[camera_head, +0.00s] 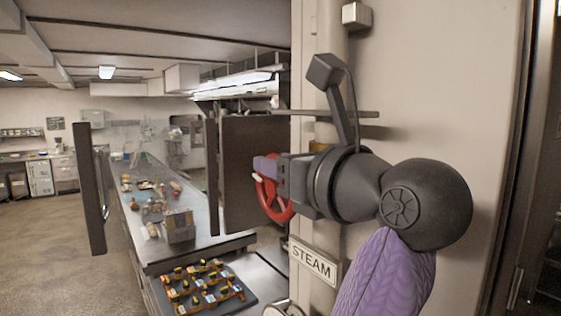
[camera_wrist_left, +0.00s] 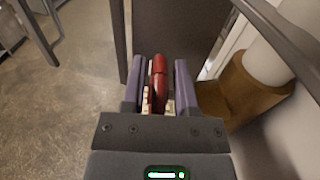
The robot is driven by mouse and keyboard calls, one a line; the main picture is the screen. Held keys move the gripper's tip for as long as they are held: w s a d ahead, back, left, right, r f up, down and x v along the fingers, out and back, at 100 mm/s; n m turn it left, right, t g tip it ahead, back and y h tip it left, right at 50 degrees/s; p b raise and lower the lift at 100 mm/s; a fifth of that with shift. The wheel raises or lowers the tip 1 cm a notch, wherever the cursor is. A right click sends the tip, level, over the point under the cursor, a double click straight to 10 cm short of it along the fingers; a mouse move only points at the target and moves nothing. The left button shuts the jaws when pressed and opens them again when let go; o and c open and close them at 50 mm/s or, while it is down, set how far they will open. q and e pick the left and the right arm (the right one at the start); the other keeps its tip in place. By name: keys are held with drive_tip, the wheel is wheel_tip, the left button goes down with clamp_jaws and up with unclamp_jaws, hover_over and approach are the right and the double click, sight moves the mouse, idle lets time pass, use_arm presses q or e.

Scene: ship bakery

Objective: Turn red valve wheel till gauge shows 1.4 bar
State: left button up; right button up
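The red valve wheel (camera_head: 275,207) is on the pale pipe above the STEAM sign, partly hidden behind my left gripper (camera_head: 262,168). In the left wrist view its red rim (camera_wrist_left: 159,82) shows edge-on between the two purple fingers of my left gripper (camera_wrist_left: 159,84). The fingers stand apart on either side of the rim, with a visible gap on each side. A round metal-edged thing (camera_head: 281,309) is cut off at the bottom of the head view; I cannot tell whether it is the gauge, and no reading shows. My right gripper is not in view.
The STEAM sign (camera_head: 313,263) is on the pipe below the wheel. A dark panel (camera_head: 245,165) stands just behind the wheel. Open floor (camera_head: 50,250) lies farther left.

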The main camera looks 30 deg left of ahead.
use_arm(q)
clamp_jaws()
drive_tip(key=shift+h, duration=0.5)
drive_tip(key=shift+a+r+g+h, duration=0.1)
drive_tip(key=shift+a+g+h, duration=0.15)
drive_tip(key=shift+h, duration=0.25)
drive_tip(key=shift+o, duration=1.9)
unclamp_jaws()
drive_tip(key=shift+d, duration=0.15)
